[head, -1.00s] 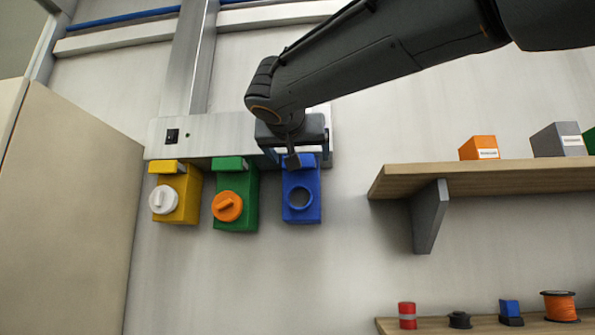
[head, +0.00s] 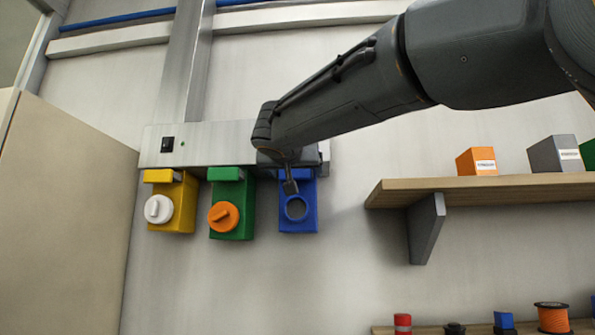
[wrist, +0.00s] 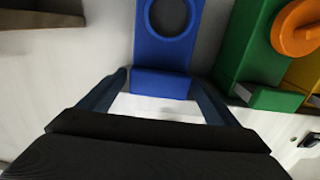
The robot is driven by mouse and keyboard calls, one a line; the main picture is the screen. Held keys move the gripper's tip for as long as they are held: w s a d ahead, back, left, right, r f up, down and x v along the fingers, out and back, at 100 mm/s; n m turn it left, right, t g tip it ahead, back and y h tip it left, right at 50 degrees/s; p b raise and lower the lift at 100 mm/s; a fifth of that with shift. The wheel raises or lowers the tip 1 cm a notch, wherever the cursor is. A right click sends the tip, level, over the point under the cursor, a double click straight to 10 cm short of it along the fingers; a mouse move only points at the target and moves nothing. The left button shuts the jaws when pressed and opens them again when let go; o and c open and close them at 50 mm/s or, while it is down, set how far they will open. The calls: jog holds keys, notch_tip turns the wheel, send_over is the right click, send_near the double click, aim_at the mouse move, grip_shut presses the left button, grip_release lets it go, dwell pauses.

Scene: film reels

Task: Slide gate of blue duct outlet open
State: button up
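The blue duct outlet (head: 298,222) hangs on the wall below a pale metal panel, at the right end of a row of three. Its round mouth has no cap and looks dark grey inside. My gripper (wrist: 162,92) is at the top of this outlet, its fingers apart. In the wrist view a blue gate tab (wrist: 163,84) lies between the two fingertips, with a gap visible on the right; contact on the left is unclear.
A green outlet (head: 238,230) with an orange cap and a yellow outlet (head: 185,218) with a white cap hang to the left. A wooden shelf (head: 480,190) with boxes is to the right, and a lower shelf holds small items.

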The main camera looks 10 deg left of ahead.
jog(key=c, duration=1.4)
jog(key=s+b, duration=0.6)
jog(key=shift+d+f+b, duration=0.1)
jog(key=shift+d+b, duration=0.1)
jog(key=shift+b, duration=0.2)
jog(key=shift+c, duration=0.2)
jog(key=o, duration=1.5)
jog(key=shift+s, duration=0.25)
jog(key=s+b, duration=0.2)
jog(key=s, duration=0.5)
jog(key=shift+s+d+b, duration=0.15)
jog(key=shift+s+b, duration=0.25)
